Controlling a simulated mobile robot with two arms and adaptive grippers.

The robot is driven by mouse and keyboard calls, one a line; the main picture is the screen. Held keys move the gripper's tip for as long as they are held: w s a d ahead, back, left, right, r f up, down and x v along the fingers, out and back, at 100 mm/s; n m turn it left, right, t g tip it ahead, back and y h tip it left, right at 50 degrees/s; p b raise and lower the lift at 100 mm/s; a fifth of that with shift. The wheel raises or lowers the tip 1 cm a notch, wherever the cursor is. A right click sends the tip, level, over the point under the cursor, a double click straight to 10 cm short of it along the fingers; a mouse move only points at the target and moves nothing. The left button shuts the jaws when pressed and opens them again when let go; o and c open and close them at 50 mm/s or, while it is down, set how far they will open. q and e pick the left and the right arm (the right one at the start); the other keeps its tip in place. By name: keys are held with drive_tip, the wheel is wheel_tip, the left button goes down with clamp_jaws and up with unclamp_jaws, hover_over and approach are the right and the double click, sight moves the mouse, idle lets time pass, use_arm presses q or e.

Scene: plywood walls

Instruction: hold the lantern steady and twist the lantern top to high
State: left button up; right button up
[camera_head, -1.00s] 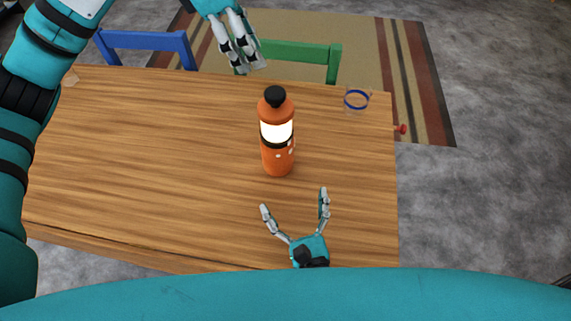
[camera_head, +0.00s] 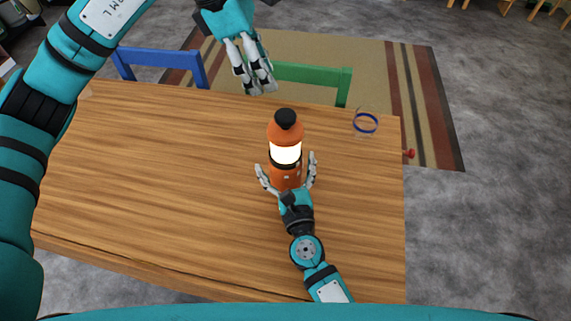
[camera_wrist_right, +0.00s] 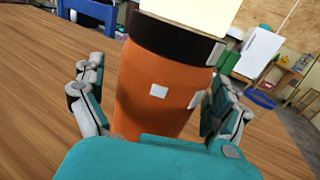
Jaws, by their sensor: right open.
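The orange lantern (camera_head: 286,148) stands upright on the wooden table, with a black knob on top and a glowing white band. My right gripper (camera_head: 286,166) is open, with one finger on each side of the lantern's lower body. In the right wrist view the lantern (camera_wrist_right: 157,92) fills the space between the fingers (camera_wrist_right: 155,95); a gap shows at the left finger, and I cannot tell whether the right finger touches. My left gripper (camera_head: 258,91) hangs beyond the table's far edge, up and left of the lantern, with nothing seen in it. Its fingers look close together, but the angle hides their opening.
The wooden table (camera_head: 150,180) is mostly clear. A clear cup with a blue ring (camera_head: 366,123) stands near its right edge, and a small red object (camera_head: 409,153) is at that edge. A blue chair (camera_head: 160,64) and a green chair (camera_head: 312,76) stand behind it.

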sight(285, 138)
drive_tip(key=shift+c, duration=0.3)
drive_tip(key=c, duration=1.6)
use_arm(q)
drive_tip(key=o, duration=0.4)
drive_tip(key=shift+s+f, duration=0.1)
drive_tip(key=shift+f, duration=0.15)
drive_tip(key=o, duration=0.7)
drive_tip(key=f+n, duration=0.1)
drive_tip(key=n, duration=0.1)
drive_tip(key=s+f+n+t, duration=0.1)
drive_tip(key=f+n, duration=0.1)
drive_tip(key=s+f+n+t, duration=0.1)
drive_tip(key=n, duration=0.1)
drive_tip(key=shift+s+d+f+n, duration=0.1)
drive_tip(key=shift+d+f+n, duration=0.05)
drive_tip(key=shift+f+n, duration=0.2)
drive_tip(key=shift+o, duration=0.2)
drive_tip(key=shift+n+t, duration=0.5)
drive_tip(key=shift+n, duration=0.25)
drive_tip(key=x, duration=1.2)
drive_tip(key=shift+s+f, duration=0.3)
drive_tip(key=shift+f, duration=0.25)
drive_tip(key=c, duration=1.3)
drive_tip(key=shift+o, duration=0.2)
